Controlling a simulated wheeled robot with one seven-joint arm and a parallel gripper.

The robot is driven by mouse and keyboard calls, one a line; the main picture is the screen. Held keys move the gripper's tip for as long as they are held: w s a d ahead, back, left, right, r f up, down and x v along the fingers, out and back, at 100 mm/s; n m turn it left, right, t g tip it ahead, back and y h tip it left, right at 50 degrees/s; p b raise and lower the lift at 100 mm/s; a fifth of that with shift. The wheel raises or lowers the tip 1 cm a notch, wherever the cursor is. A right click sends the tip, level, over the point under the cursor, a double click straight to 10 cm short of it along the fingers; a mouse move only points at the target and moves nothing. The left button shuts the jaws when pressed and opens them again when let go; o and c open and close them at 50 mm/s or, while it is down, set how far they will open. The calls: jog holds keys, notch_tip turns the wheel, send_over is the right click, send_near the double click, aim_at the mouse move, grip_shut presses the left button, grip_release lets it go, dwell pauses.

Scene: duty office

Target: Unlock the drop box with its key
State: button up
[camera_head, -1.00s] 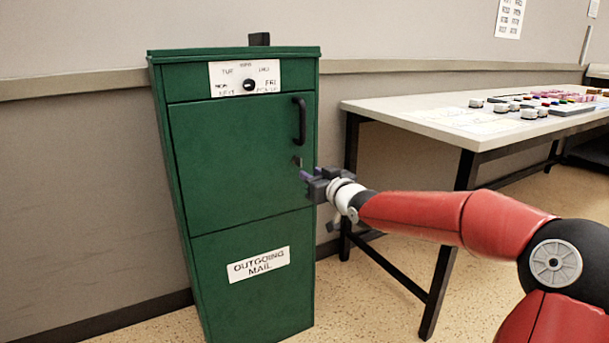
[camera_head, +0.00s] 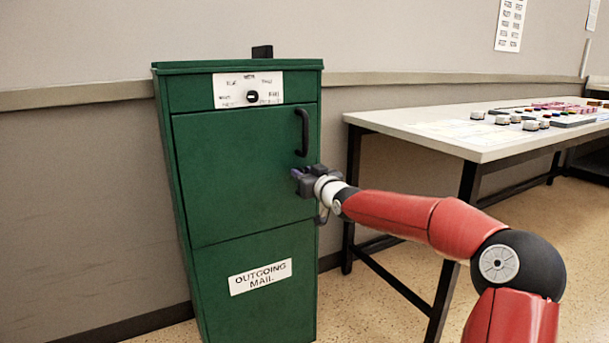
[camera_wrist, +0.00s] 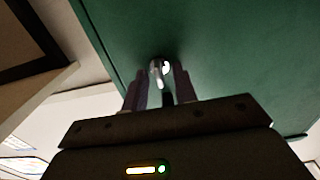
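The green drop box (camera_head: 235,170) stands against the wall with its door closed. My gripper (camera_head: 297,175) is at the right side of the door, below the handle, and hides the lock in the head view. In the wrist view, the two purple-grey fingers (camera_wrist: 160,82) point at the door on either side of a bright round lock (camera_wrist: 165,66). A slim silver piece (camera_wrist: 156,76), which looks like the key, shows between the fingertips at the lock. I cannot tell whether the fingers press on it or how far it is in.
A black handle (camera_head: 302,132) sticks out just above my gripper. A table (camera_head: 420,128) with several small items stands close at the right, behind my arm.

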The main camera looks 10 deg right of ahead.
grip_shut()
jog(key=shift+m, duration=0.5)
jog(key=m+b, duration=0.1)
jog(key=m, duration=0.4)
jog(key=m+b, duration=0.1)
jog(key=m, duration=0.5)
jog(key=m+b, duration=0.1)
jog(key=m, duration=0.4)
jog(key=shift+d+f+m, duration=0.25)
jog(key=shift+m, duration=0.15)
dwell(0.4)
